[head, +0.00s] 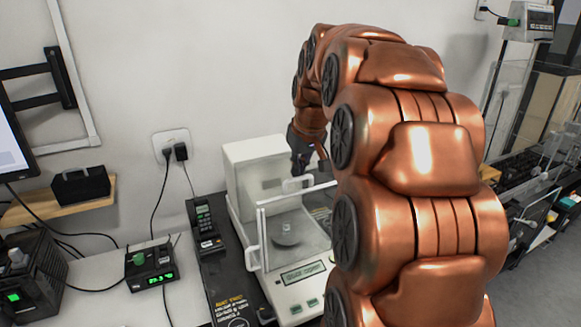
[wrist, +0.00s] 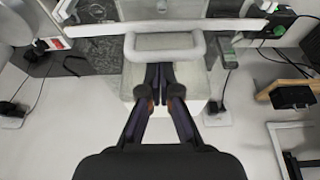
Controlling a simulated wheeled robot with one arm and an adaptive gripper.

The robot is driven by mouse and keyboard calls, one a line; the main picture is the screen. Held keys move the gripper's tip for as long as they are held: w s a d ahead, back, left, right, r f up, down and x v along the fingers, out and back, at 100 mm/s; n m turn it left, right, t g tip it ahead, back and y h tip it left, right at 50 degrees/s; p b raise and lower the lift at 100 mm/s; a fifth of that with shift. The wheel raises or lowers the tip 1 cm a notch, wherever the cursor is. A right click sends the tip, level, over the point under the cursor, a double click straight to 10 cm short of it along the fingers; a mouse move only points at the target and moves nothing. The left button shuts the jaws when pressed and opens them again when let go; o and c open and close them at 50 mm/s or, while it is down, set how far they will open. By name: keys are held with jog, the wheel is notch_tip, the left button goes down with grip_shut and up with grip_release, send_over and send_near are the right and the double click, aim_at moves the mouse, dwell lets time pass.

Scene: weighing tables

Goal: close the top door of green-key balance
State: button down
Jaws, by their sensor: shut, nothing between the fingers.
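The green-key balance (head: 303,273) stands on the bench in the head view, with a white body, clear walls, a round pan (head: 287,238) and green keys (head: 313,302) at its front. A white handle (head: 297,183) rises at the top of its chamber; it also shows in the wrist view (wrist: 165,55). How far the top door stands open I cannot tell. My gripper (head: 306,165) is above the balance's rear part, behind the handle. In the wrist view my gripper (wrist: 159,72) is shut and empty, its tips close against the handle's edge; contact is unclear.
A black handset (head: 205,222) and a small box with green digits (head: 150,265) stand left of the balance. Cables run to a wall socket (head: 171,146). A wooden shelf (head: 60,204) juts from the wall. My arm hides the bench to the right.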

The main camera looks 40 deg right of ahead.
jog(key=shift+s+a+b, duration=0.25)
jog(key=shift+s+b, duration=0.05)
jog(key=shift+s, duration=0.75)
jog(key=v, duration=1.2)
